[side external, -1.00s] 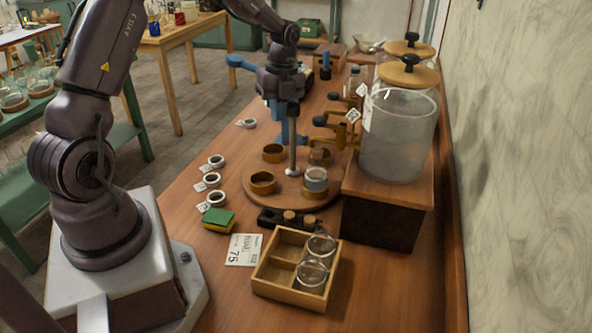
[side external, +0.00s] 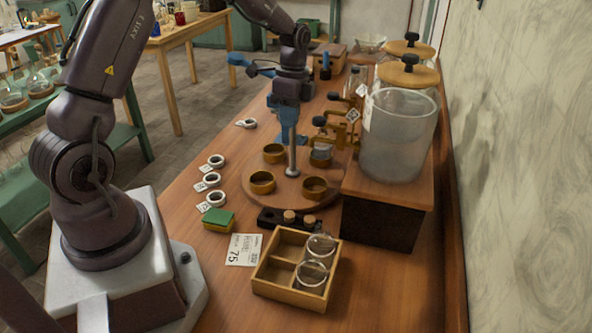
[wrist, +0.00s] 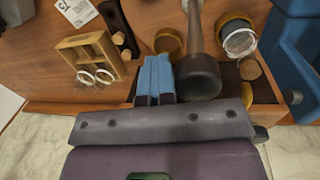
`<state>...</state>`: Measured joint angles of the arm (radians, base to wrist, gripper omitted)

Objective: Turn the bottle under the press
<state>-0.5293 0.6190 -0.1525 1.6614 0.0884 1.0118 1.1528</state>
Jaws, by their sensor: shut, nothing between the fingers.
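A round wooden turntable (side external: 283,200) carries brown ring holders around a metal centre post (side external: 292,160). The small glass bottle (side external: 320,153) stands in the right rear holder; it also shows in the wrist view (wrist: 240,42). Empty holders show at front left (side external: 262,182), front right (side external: 314,187) and rear left (side external: 274,152). The blue press (side external: 240,61) stands behind the turntable, partly hidden by my arm; its frame shows at right in the wrist view (wrist: 292,60). My gripper (side external: 288,137) points down by the post, its blue fingers (wrist: 154,80) shut and empty. Contact with the post or a holder is unclear.
A wooden crate (side external: 266,284) with two glass jars, a price card (side external: 244,250) and a green-yellow sponge (side external: 219,219) lie in front. White tape rings (side external: 215,198) line the left. A large glass tank (side external: 398,140) with brass taps stands close at right.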

